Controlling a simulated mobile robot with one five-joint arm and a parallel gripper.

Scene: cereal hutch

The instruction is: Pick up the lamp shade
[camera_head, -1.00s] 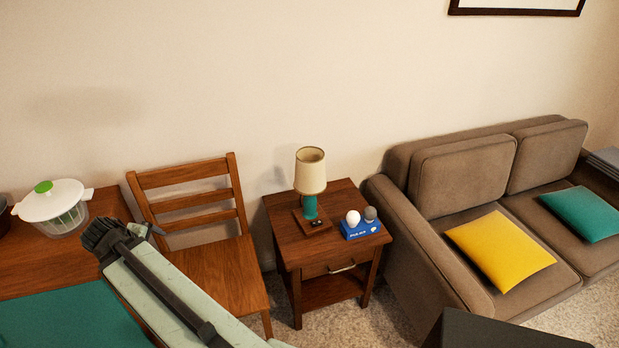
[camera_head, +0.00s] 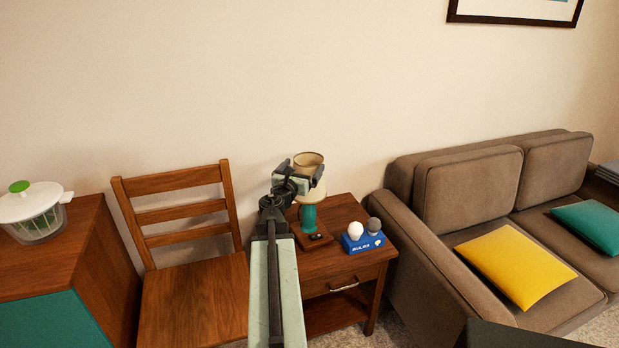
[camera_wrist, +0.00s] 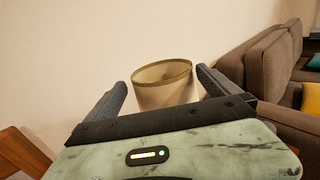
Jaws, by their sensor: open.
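The cream lamp shade (camera_head: 310,163) sits on the lamp's teal stem (camera_head: 309,217), which stands on a wooden base on the nightstand. My gripper (camera_head: 302,172) is open in front of the shade and hides part of it in the head view. In the wrist view the shade (camera_wrist: 165,84) appears between the two dark fingers, with a gap to each side, and its lower part is hidden by my gripper's body. I cannot tell exactly how deep the fingers reach around it.
The wooden nightstand (camera_head: 352,278) also holds a blue box (camera_head: 363,243) with a white bulb (camera_head: 355,230) and a grey bulb (camera_head: 374,226). A wooden chair (camera_head: 196,290) stands at left, a brown sofa (camera_head: 424,237) at right. The wall is close behind.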

